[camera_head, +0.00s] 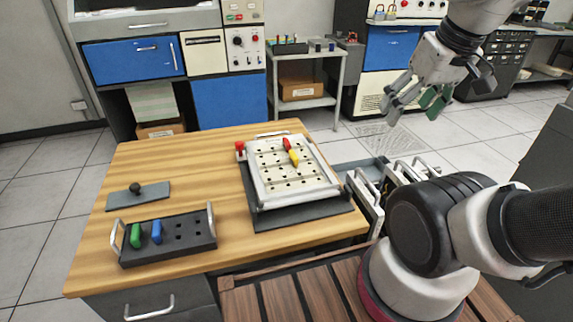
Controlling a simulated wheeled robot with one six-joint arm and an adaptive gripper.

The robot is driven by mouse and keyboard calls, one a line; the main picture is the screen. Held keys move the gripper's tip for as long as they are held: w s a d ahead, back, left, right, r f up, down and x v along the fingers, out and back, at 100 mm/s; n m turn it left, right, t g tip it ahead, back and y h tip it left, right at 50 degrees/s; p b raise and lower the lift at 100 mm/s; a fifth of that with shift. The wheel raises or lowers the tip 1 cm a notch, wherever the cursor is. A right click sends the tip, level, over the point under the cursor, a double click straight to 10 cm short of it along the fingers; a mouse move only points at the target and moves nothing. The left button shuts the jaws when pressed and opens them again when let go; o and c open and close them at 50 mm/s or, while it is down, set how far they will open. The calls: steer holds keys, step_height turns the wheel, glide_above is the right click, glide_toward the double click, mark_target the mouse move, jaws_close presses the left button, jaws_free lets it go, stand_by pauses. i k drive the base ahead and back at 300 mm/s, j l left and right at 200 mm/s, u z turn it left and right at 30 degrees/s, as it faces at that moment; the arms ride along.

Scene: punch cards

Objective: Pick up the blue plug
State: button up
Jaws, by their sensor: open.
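The blue plug (156,232) stands upright in a dark rack (190,244) with silver handles at the front left of the wooden table. A green plug (135,235) stands just to its left in the same rack. My gripper (417,112) is raised at the upper right, beyond the table's right edge and far from the blue plug. Its fingers are apart, and I see nothing held between them.
A white punched board (270,190) with red and yellow plugs lies on a dark base at the table's right. A grey plate with a black knob (138,195) lies at the left. Cabinets stand at the back.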

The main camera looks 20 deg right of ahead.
mark_target(156, 227)
steer(key=j+u, duration=0.15)
steer(key=u, duration=0.2)
steer(key=l+u, duration=0.1)
steer(key=u, duration=1.05)
steer(key=k+j, duration=0.05)
